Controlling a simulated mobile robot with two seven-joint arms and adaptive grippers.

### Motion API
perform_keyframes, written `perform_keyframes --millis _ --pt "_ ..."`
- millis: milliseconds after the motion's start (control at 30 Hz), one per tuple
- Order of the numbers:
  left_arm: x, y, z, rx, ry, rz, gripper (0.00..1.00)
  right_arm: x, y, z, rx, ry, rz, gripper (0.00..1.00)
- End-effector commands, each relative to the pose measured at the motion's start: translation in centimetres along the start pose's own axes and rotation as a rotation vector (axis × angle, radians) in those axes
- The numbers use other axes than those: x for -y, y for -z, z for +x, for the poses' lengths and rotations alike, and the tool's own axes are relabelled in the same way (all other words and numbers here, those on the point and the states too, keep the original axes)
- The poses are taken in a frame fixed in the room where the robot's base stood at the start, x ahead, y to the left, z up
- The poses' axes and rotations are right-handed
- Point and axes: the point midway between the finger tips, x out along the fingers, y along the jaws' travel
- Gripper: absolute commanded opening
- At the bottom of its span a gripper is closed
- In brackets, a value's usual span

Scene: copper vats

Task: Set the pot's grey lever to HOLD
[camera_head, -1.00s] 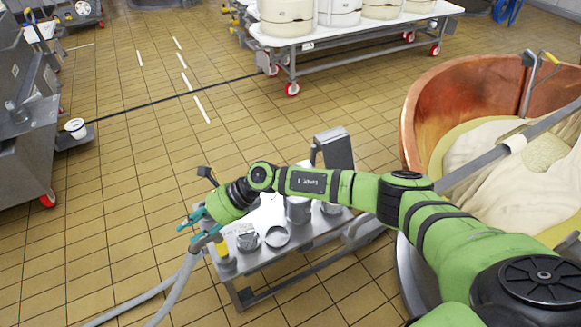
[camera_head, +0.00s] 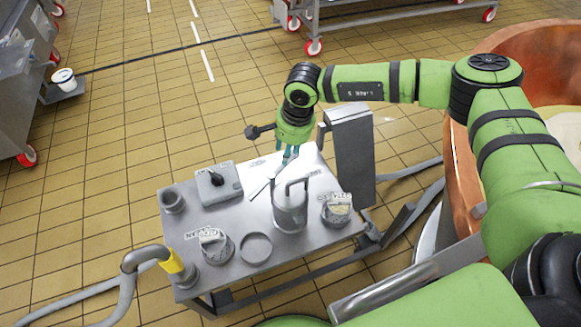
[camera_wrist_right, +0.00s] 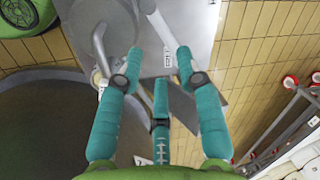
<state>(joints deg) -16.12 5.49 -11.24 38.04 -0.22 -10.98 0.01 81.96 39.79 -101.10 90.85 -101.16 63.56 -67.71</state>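The grey metal pot (camera_head: 289,212) stands on the steel table, with an upright bent handle on it. A thin grey lever (camera_head: 262,187) reaches out from its top side. Small white labels lie around the pot, too small to read. My right gripper (camera_head: 289,156) hangs above and behind the pot, fingers downward. I cannot tell whether any finger touches the lever. My left gripper is out of view.
A grey post (camera_head: 352,155) stands behind right. A copper vat (camera_head: 490,60) is at right.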

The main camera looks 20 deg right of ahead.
Motion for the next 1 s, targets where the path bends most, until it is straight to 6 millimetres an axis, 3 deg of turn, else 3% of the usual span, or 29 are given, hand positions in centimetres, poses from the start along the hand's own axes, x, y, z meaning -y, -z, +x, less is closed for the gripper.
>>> perform_keyframes --millis 100,267,400,633,1000 --pt "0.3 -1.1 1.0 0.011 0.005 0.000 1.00 -0.2 0.0 1.1 0.000 0.001 0.001 0.36" --pt "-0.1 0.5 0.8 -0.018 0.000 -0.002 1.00 -0.2 -0.1 2.2 0.002 -0.001 0.002 0.36" --pt "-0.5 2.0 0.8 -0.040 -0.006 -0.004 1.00 -0.2 -0.1 4.5 0.002 -0.002 0.002 0.36" --pt "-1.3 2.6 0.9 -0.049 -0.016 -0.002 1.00 -0.2 0.0 7.4 0.001 0.000 0.003 0.36" --pt "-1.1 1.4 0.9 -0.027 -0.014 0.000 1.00 -0.1 0.0 8.0 0.001 0.001 0.002 0.36"
